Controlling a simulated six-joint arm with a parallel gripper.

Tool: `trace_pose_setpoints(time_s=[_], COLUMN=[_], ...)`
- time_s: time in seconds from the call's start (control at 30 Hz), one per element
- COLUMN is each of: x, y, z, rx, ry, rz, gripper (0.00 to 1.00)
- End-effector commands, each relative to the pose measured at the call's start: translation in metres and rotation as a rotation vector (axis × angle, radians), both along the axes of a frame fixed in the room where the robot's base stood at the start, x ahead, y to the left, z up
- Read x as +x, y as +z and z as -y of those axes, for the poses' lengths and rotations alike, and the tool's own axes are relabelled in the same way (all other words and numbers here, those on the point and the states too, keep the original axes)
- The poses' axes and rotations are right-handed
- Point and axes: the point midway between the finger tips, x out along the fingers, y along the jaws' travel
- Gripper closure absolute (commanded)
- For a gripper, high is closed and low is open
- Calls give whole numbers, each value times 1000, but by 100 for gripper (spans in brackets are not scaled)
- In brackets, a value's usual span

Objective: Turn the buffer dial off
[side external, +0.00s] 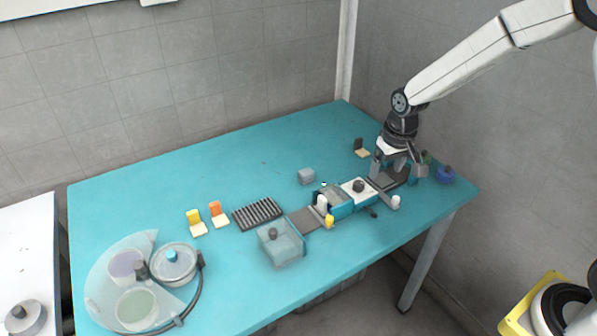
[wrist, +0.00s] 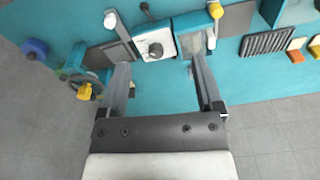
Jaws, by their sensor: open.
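The buffer dial (wrist: 155,49) is a small dark round knob on a white panel (wrist: 171,42). In the side view the knob (side external: 359,186) sits on top of the white panel (side external: 348,191), at the middle of the device row. Its pointer direction is too small to tell. My gripper (side external: 398,171) is above the right end of the device, to the right of the dial and apart from it. In the wrist view my gripper (wrist: 158,62) has its two fingers wide apart, with nothing between them, and the dial shows beyond the tips.
A black ribbed rack (side external: 258,214), a translucent grey box (side external: 280,243) and yellow and orange blocks (side external: 216,210) lie left on the teal table (side external: 200,180). A round glass-covered station (side external: 145,280) stands front left. A blue round item (side external: 446,175) stands right. The table's back is mostly clear.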

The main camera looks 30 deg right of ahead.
Motion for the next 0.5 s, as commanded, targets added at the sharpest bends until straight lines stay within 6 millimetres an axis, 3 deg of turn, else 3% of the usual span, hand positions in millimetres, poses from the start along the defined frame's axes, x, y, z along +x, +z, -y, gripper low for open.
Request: trace_pose_setpoints(time_s=[0.2, 0.5], x=[46, 96], y=[-21, -54], z=[13, 31], rx=[7, 14], ry=[-58, -134], rz=[-40, -92], gripper=[16, 16])
